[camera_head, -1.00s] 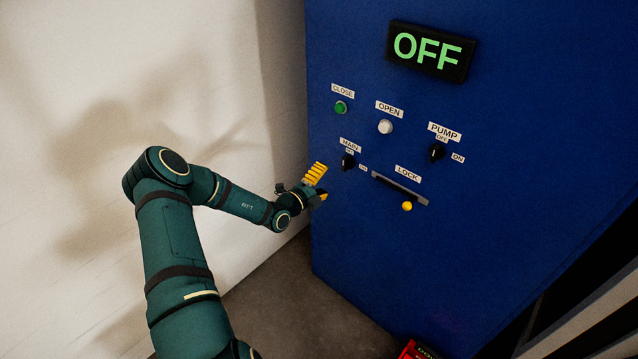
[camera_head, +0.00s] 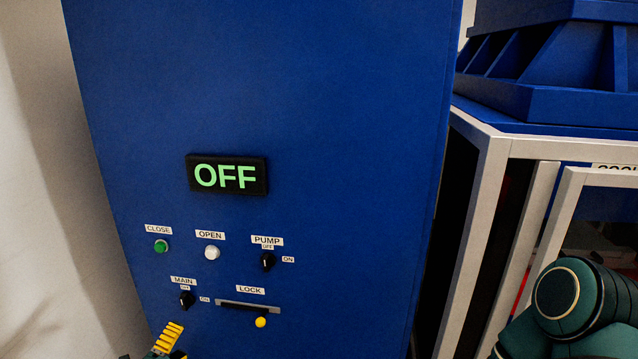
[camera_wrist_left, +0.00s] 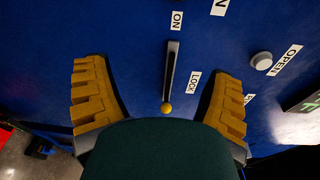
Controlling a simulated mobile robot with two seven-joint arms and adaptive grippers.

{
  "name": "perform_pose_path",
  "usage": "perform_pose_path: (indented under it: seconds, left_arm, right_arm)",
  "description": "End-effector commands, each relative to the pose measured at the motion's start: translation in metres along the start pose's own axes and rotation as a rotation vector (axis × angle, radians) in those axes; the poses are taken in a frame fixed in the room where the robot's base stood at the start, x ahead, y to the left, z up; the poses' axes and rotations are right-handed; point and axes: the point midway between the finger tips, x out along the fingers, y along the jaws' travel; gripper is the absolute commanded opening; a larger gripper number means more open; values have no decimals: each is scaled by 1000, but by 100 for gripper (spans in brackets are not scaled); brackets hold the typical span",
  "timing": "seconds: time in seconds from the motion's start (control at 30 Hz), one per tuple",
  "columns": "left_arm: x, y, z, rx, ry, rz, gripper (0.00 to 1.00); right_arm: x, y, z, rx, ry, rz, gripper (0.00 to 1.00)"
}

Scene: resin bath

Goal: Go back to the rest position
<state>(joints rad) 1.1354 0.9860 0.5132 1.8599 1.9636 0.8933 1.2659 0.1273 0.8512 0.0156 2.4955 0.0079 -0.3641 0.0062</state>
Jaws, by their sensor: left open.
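My left gripper (camera_head: 170,343) shows at the bottom edge of the head view, with its yellow fingers just below the MAIN switch (camera_head: 187,299).
The display (camera_head: 227,175) reads OFF. The panel also has a green CLOSE button (camera_head: 161,246), a white OPEN button (camera_head: 212,253) and a PUMP switch (camera_head: 268,261). A white-framed cabinet (camera_head: 480,230) stands at the right. A pale wall is at the left.

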Motion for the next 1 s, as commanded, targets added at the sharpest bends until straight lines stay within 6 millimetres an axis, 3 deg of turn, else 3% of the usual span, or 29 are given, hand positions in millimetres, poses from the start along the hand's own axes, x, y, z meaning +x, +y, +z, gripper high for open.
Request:
perform_pose_path:
  seconds: [0.03,0.17,0.27,0.4,0.5,0.6,0.8,0.83,1.0]
  left_arm:
    - [7,1,-31,65,94,21,83]
    - [7,12,-120,321,394,73,83]
    - [-8,24,-186,566,651,78,83]
    - [-51,48,-267,996,1047,2,83]
    - [-87,64,-302,1329,1309,-124,83]
    - [-119,77,-320,1670,1532,-312,83]
    - [-152,85,-333,2337,1795,-880,83]
    - [-153,84,-334,-2371,-1764,956,83]
    - [-155,73,-343,-2074,-1291,1089,83]
  right_arm:
    - [0,0,0,0,0,0,47]
    - [0,0,0,0,0,0,47]
    - [0,0,0,0,0,0,47]
    - [0,0,0,0,0,0,47]
    - [0,0,0,0,0,0,47]
    - [0,0,0,0,0,0,47]
    - [0,0,0,0,0,0,47]
    - [0,0,0,0,0,0,47]
    - [0,0,0,0,0,0,47]
